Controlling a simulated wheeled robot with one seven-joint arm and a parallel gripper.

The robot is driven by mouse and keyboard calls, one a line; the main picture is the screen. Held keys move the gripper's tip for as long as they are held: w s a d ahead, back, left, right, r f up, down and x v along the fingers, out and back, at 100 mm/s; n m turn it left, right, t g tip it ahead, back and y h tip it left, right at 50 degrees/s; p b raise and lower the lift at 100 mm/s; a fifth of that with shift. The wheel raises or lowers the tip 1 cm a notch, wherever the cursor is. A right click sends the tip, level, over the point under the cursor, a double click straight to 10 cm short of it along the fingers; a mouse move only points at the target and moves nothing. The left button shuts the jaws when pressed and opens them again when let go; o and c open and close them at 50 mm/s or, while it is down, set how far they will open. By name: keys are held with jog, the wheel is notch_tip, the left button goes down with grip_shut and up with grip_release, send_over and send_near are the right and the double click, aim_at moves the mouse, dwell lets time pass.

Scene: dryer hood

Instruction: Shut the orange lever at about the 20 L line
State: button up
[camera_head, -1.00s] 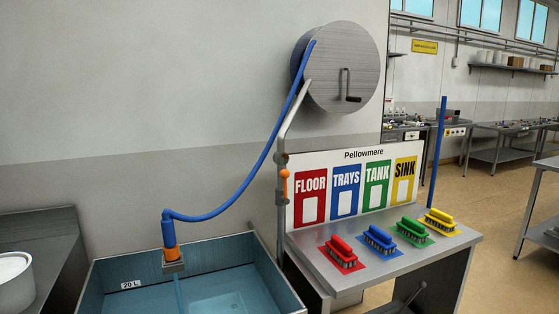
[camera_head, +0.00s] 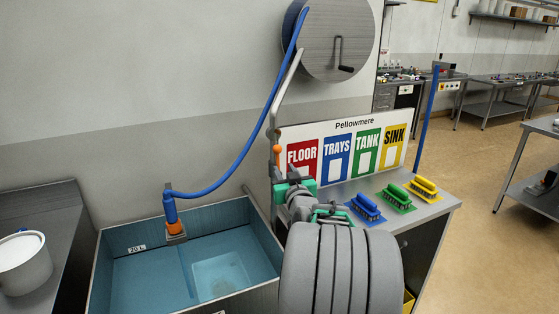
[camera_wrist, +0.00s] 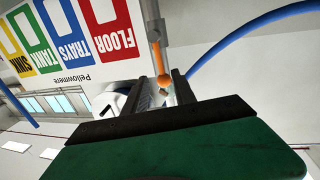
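The orange lever (camera_head: 277,150) is on the grey pipe at the left edge of the sign, right of the tank. In the wrist view the lever (camera_wrist: 158,62) lies just beyond and between my fingertips. My gripper (camera_head: 291,180) is beside the lever's lower part; its fingers (camera_wrist: 160,88) stand apart, and I see no firm contact. The blue tank (camera_head: 265,232) has a 20 L mark (camera_head: 137,249) on its back inner wall. A blue hose with an orange nozzle (camera_head: 171,212) hangs over the tank's back rim. I cannot tell the water level exactly.
The sign board (camera_head: 345,150) stands close behind my gripper. Blue, green (camera_head: 397,197) and yellow brushes lie on the bench to the right; my arm hides the red one's place. The hose reel (camera_head: 325,40) is above. A white bucket (camera_head: 23,262) stands at left.

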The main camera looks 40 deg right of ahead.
aim_at(278, 159)
jog(key=p+x, duration=0.2)
jog(key=x, duration=0.5)
jog(key=shift+w+r, duration=0.15)
jog(key=shift+w, duration=0.2)
grip_shut()
dwell(1.0)
